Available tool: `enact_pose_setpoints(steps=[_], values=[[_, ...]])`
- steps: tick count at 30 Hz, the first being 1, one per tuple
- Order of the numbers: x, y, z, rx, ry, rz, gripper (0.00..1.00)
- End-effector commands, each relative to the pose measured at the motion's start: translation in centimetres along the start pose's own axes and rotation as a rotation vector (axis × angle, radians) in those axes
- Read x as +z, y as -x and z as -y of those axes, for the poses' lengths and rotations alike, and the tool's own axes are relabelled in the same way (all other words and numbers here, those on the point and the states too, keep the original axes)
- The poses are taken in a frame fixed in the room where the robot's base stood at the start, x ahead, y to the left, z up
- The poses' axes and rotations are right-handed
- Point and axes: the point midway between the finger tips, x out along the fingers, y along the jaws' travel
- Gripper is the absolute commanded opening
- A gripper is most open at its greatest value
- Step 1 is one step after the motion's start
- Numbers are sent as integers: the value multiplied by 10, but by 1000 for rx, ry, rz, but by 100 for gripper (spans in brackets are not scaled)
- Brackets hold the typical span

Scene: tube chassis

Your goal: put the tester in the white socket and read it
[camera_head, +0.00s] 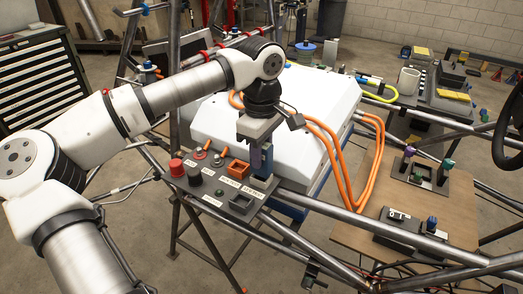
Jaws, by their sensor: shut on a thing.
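My gripper (257,166) points down over the right part of a grey control panel (213,195). It is shut on a dark bluish-purple block, the tester (263,158), which is mostly covered by the fingers. The lower end of the tester is close above or at the panel; I cannot tell whether it sits in a socket. An orange-framed socket (237,169) is just left of the fingers, and a dark grey socket (241,203) is nearer the front. The tester's reading cannot be seen.
A red button (177,168), a black knob (194,175) and toggle switches stand on the panel's left. A white battery-like case (310,105) lies behind, with orange cables (375,165) beside it. Chassis tubes (335,213) surround the panel. A wooden table (365,240) holds small fixtures.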

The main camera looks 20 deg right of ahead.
Motion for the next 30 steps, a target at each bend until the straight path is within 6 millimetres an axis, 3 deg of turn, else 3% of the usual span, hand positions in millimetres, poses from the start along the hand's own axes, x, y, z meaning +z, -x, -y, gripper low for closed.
enact_pose_setpoints(steps=[10, 11, 13, 23, 30], values=[[0, -8, 0, 0, 0, 0, 0], [0, -7, 0, 1, 0, 0, 30], [0, -7, 0, 0, 0, 0, 36], [0, -4, 0, 0, 0, 0, 36], [0, 14, 0, 0, 0, -1, 36]])
